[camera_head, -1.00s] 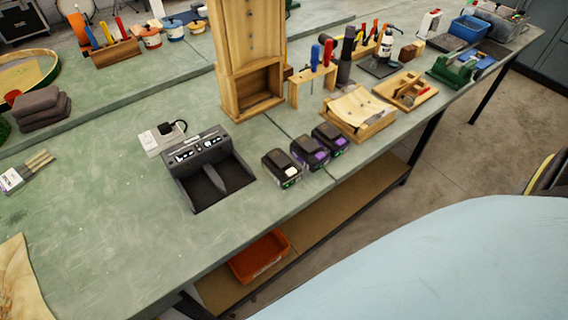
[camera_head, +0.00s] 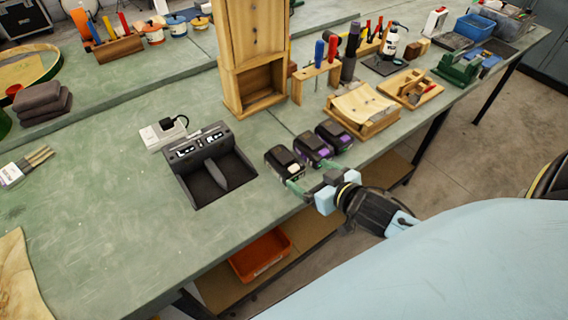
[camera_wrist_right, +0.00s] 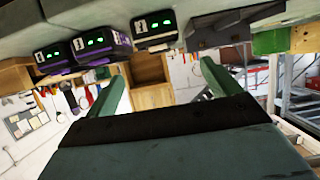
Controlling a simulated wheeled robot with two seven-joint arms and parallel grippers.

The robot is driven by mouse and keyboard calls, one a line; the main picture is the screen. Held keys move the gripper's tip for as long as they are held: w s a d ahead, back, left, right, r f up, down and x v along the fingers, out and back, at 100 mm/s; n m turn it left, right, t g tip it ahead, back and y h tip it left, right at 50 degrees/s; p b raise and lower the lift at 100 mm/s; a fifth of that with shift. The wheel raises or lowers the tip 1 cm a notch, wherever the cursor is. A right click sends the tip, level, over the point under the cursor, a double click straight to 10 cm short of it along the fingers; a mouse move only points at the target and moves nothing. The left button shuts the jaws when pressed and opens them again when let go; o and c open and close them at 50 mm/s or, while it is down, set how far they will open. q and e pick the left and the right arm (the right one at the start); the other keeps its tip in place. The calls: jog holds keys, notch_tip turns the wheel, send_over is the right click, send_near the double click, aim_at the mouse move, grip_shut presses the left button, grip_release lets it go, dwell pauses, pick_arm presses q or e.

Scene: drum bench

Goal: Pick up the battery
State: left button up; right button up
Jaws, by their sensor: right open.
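Three black batteries stand in a row near the bench's front edge: the left one (camera_head: 284,162) with a pale top mark, the middle one (camera_head: 313,149) and the right one (camera_head: 334,136) with purple trim. The black charger (camera_head: 210,168) stands to their left, its large bay empty. My right gripper (camera_head: 312,184) is open and empty, in front of the left and middle batteries. In the right wrist view the open fingers (camera_wrist_right: 162,86) are apart from the batteries, whose lit green dots show; the left one (camera_wrist_right: 154,30) is nearest between them. My left gripper is out of view.
A white adapter (camera_head: 163,133) with a black plug lies behind the charger. A wooden cabinet (camera_head: 252,85) stands behind the batteries, and a wooden tray (camera_head: 362,108) is to their right. An orange bin (camera_head: 260,254) sits on the lower shelf.

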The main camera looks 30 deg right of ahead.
aim_at(289, 163)
jog(key=b+x, duration=0.1)
jog(key=x, duration=1.1)
jog(key=shift+w+f, duration=0.25)
